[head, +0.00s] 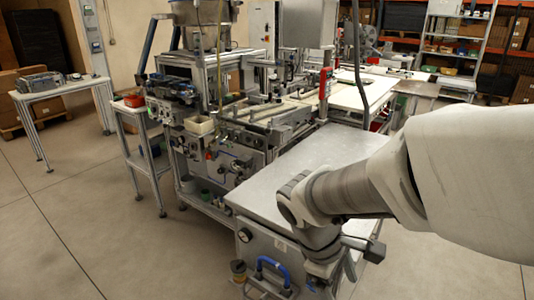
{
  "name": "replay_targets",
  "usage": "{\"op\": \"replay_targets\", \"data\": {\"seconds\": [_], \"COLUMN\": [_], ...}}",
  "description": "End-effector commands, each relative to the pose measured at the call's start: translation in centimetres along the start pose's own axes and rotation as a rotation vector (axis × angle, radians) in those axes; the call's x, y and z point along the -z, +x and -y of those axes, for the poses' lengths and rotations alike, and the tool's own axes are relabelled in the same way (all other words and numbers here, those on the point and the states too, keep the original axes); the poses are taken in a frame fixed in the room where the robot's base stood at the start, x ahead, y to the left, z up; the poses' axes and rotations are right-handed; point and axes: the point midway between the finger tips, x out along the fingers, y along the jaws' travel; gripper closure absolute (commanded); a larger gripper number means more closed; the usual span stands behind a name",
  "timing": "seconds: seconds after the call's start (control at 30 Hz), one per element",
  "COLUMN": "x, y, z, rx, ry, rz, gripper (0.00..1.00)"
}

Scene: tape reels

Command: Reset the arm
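My arm (450,180) reaches in from the right edge and bends down in front of the grey-topped bench of the machine. Its lower part (322,240) covers part of the bench top and front. I cannot make out any gripper fingers.
The metal bench top (300,165) is bare where it shows. A large assembly machine (230,110) stands behind it. A small side table (135,110) with a red bin is left of it, and another table (62,88) stands farther left. The floor at left is clear.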

Motion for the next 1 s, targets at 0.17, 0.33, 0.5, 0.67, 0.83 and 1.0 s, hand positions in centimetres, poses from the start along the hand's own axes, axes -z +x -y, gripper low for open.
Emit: {"op": "replay_targets", "data": {"seconds": [0.17, 0.33, 0.5, 0.67, 0.83, 1.0], "x": [-2.5, -4.5, -6.2, -7.1, -7.4, -7.3], "y": [-3.7, -6.9, -9.8, -11.5, -12.0, -12.0], "z": [-0.1, 0.2, 0.5, 0.7, 0.9, 0.9], "rx": [0.038, 0.072, 0.101, 0.118, 0.127, 0.128], "ry": [0.295, 0.562, 0.795, 0.931, 0.983, 0.984], "rz": [-0.176, -0.341, -0.494, -0.591, -0.627, -0.628], "gripper": [0.19, 0.19, 0.19, 0.19, 0.19, 0.19]}}
